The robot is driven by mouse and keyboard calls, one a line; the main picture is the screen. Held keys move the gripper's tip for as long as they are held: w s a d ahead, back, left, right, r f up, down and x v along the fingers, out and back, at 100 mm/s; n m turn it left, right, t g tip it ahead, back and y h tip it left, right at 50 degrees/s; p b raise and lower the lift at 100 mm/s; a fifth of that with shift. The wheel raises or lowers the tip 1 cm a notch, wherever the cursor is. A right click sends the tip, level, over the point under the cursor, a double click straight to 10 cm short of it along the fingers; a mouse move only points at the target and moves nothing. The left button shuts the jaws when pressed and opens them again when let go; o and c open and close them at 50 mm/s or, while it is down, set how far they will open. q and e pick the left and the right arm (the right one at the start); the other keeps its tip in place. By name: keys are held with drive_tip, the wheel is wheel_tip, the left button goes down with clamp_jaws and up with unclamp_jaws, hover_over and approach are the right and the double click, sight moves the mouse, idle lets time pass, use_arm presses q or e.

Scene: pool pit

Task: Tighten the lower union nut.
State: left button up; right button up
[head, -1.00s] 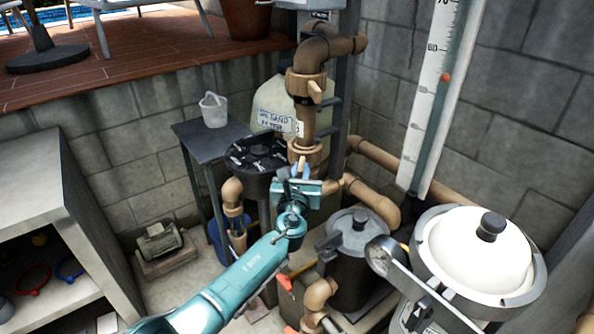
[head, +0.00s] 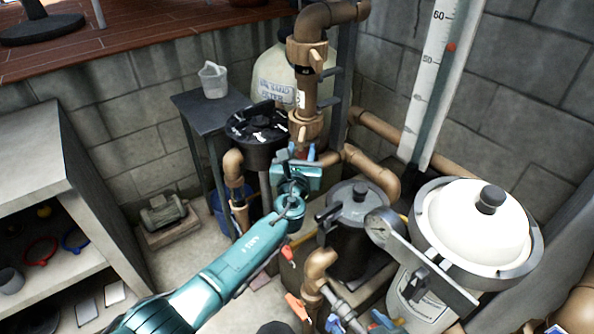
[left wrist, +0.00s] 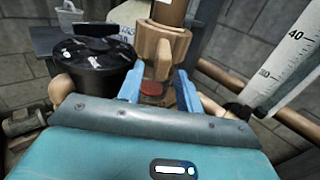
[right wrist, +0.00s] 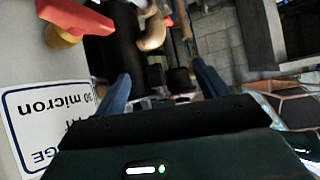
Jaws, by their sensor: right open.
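The lower union nut (head: 306,126) is a tan, lugged collar on the upright brown pipe. It also shows in the left wrist view (left wrist: 160,45). My left gripper (head: 297,156) is just below and in front of it. In the left wrist view its blue fingers (left wrist: 159,84) are apart, with the nut's lug and a small red disc showing between them; contact cannot be told. A similar upper union nut (head: 306,55) is higher on the pipe. My right gripper (right wrist: 160,88) is open and empty in the right wrist view, beside a white labelled surface (right wrist: 45,130).
A black-lidded vessel (head: 262,128) stands left of the pipe, a dark pump pot (head: 357,203) to the right. A white-domed filter housing (head: 475,225) with a gauge is at right. A red handle (right wrist: 75,15) is near my right gripper. Shelves (head: 45,150) are at left.

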use_arm(q)
drive_tip(key=s+a+p, duration=0.2)
drive_tip(key=s, duration=0.9)
drive_tip(key=shift+s, duration=0.25)
use_arm(e)
drive_tip(key=shift+s+d+f+g+h, duration=0.1)
drive_tip(key=shift+s+d+g+h, duration=0.2)
drive_tip(key=shift+s+d, duration=0.2)
use_arm(q)
drive_tip(key=shift+a, duration=0.1)
use_arm(e)
drive_tip(key=shift+w, duration=0.1)
drive_tip(key=shift+w+r, duration=0.2)
